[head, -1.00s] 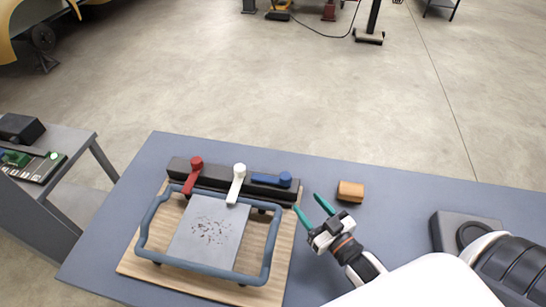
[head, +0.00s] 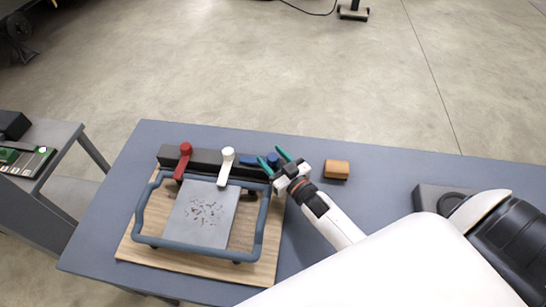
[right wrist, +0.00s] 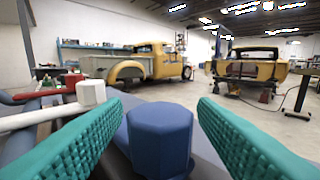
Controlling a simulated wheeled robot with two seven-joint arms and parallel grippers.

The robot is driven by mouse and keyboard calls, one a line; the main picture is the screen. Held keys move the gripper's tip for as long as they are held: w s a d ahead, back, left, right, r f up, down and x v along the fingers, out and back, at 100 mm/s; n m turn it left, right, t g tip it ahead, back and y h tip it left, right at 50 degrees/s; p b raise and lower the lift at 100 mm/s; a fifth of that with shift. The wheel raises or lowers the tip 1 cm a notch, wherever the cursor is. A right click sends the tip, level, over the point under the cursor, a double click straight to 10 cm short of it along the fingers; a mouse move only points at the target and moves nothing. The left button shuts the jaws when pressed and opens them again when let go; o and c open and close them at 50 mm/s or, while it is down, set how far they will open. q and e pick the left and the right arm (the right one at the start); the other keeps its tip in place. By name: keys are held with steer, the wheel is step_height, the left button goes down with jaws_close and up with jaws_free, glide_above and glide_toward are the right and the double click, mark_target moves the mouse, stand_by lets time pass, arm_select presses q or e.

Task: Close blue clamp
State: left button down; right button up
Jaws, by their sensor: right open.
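The blue clamp (head: 250,161) lies along the dark bar (head: 212,163) at the back of the wooden board (head: 135,250). In the right wrist view its blue knob (right wrist: 160,140) stands between my green fingers, with a gap on each side. My right gripper (head: 272,157) is open around the knob and partly hides it in the head view. The white clamp (head: 227,160) and the red clamp (head: 184,160) point towards the front, the white one reaching the grey plate (head: 200,215). My left gripper is out of view.
A blue-grey tubular frame (head: 190,265) surrounds the plate. An orange-brown block (head: 337,168) sits on the table (head: 400,175) right of my gripper, and a grey box (head: 440,197) farther right. A side table (head: 50,185) stands at the left.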

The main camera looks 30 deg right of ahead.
steer(key=shift+c, duration=0.3)
jaws_close()
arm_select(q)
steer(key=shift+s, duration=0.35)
